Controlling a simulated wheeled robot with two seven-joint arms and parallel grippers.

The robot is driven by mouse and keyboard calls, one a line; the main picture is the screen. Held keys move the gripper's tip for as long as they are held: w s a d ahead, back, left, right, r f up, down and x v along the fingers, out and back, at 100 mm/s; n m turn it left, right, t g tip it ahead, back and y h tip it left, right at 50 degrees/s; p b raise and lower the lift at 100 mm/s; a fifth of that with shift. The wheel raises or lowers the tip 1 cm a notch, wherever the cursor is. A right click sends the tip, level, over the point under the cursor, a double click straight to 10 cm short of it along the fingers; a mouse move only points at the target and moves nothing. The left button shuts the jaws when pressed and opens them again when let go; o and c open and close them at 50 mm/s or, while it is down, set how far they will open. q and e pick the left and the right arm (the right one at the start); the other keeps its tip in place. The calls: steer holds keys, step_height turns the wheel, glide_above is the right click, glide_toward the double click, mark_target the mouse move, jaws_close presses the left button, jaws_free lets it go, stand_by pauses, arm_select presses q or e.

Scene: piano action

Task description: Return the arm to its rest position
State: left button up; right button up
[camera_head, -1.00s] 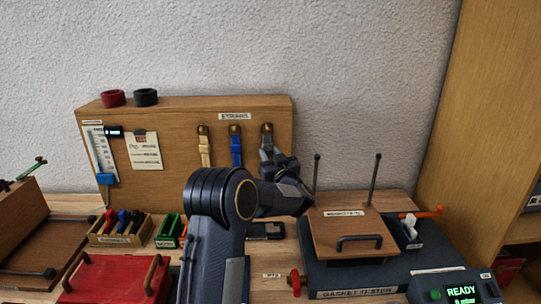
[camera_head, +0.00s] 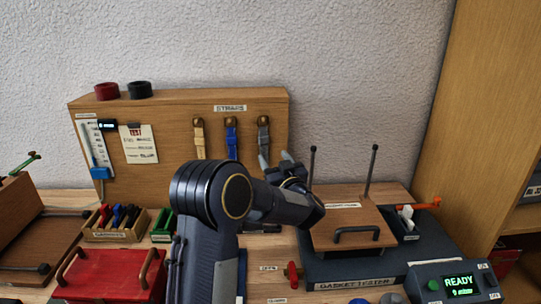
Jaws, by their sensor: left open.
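My left arm (camera_head: 208,235) comes up from the bottom middle and bends to the right at a dark round joint. My left gripper (camera_head: 275,161) is at its end, in front of the lower right part of the wooden strap board (camera_head: 180,115). Its fingers are apart, with nothing seen between them. They point up, just below the grey strap (camera_head: 263,135); I cannot tell whether they touch it. A tan strap (camera_head: 199,138) and a blue strap (camera_head: 231,138) hang to the left. My right gripper is not in view.
A gasket tester (camera_head: 350,268) with a wooden lid and two upright rods stands right of my gripper. A red box (camera_head: 110,278) with handles and a wooden bin (camera_head: 115,225) of coloured pieces are at left. A display unit (camera_head: 455,283) reads READY.

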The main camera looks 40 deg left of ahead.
arm_select(q)
steer(key=shift+s+d, duration=0.25)
steer(key=shift+d, duration=0.15)
